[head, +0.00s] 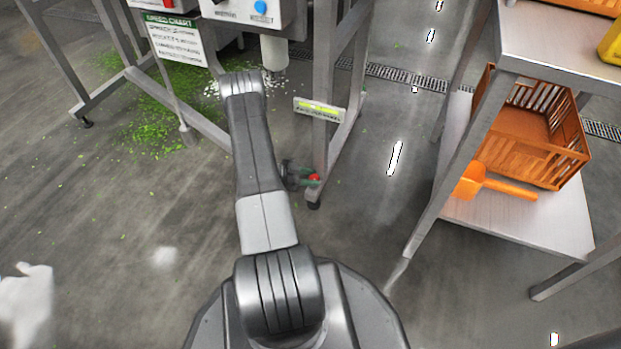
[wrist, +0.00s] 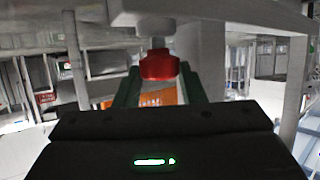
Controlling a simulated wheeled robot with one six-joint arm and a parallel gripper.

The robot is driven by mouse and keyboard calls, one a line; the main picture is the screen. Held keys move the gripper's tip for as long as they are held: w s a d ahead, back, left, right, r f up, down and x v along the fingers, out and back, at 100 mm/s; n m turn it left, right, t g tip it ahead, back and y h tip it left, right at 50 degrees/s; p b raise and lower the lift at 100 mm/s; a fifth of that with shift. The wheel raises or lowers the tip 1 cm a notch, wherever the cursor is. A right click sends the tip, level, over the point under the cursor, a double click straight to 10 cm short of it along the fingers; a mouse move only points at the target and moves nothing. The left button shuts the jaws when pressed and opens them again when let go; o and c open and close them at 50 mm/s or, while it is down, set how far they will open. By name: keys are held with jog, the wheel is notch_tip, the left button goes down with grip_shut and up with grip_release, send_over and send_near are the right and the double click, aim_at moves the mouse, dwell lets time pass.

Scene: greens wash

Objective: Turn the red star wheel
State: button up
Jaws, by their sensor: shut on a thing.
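The red star wheel (wrist: 158,66) sits under a grey metal part in the wrist view, on a short stem.
A steel leg (head: 321,140) with a yellow-green label (head: 319,109) rises beside my gripper. A steel shelf (head: 520,222) at the right holds an orange crate (head: 530,130) and an orange scoop (head: 470,180). Green scraps (head: 160,125) litter the floor at the left. The middle floor is clear.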

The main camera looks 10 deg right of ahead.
jog(key=m+g, duration=0.2)
jog(key=m+g+y, duration=0.1)
jog(key=g, duration=0.1)
jog(key=m+g, duration=0.2)
jog(key=shift+w+d+m+y, duration=0.1)
jog(key=shift+w+m+y, duration=0.2)
jog(key=shift+w, duration=0.1)
jog(key=shift+g, duration=0.3)
jog(key=o, duration=1)
jog(key=shift+r, duration=0.1)
